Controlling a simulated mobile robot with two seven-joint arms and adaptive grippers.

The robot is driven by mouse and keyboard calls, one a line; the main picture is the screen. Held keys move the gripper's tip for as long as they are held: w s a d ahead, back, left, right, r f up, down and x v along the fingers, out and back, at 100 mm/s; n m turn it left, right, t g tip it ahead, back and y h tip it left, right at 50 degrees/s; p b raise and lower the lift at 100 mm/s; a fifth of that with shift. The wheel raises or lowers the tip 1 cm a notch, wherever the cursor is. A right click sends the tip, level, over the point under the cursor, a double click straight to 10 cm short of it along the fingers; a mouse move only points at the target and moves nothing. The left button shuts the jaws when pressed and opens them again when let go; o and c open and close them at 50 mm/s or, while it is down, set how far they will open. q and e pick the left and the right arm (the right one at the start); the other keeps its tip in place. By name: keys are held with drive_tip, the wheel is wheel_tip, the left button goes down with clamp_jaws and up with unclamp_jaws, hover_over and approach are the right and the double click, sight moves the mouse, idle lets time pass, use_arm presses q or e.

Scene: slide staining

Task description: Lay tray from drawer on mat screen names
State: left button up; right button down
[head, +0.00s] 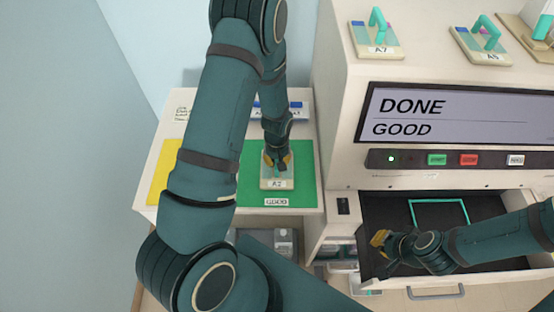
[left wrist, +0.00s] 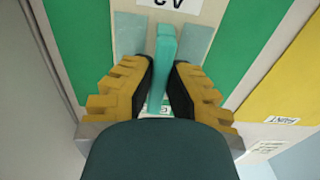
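The screen (head: 450,117) reads DONE and GOOD. A pale tray labelled A2 (head: 268,184) lies on the green mat (head: 305,172), which bears the label GOOD. In the left wrist view, the tray's teal upright handle (left wrist: 164,60) stands between my left gripper's yellow fingers (left wrist: 164,62), whose tips appear to press on both sides. My left gripper (head: 277,160) hides the handle in the head view. The open drawer (head: 376,212) shows a teal outline and no tray. My right gripper (head: 381,240) hovers at the drawer's left side, with no visible object in it; its finger gap is unclear.
A yellow mat (head: 158,172) lies left of the green one, partly behind my left arm. Trays A7 (head: 378,47) and A5 (head: 481,46) stand on top of the machine. Buttons (head: 437,159) sit below the screen. A blue item (head: 291,110) is at the table's back.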

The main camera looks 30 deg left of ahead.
use_arm(q)
drive_tip(key=shift+o, duration=1.2)
drive_tip(key=shift+r, duration=0.15)
wheel_tip(320, 180, up, 12)
drive_tip(key=p, duration=0.1)
drive_tip(key=s+d+f+m+h, duration=0.1)
drive_tip(key=s+d+f, duration=0.2)
drive_tip(key=d, duration=0.2)
drive_tip(key=s+d+f+m+t+h, duration=0.1)
drive_tip(key=s+d+f+m, duration=0.1)
drive_tip(key=d, duration=0.4)
drive_tip(key=s+d+f+m+t+h, duration=0.1)
drive_tip(key=s+d+f, duration=0.2)
drive_tip(key=d, duration=0.3)
drive_tip(key=shift+s+f+h, duration=0.4)
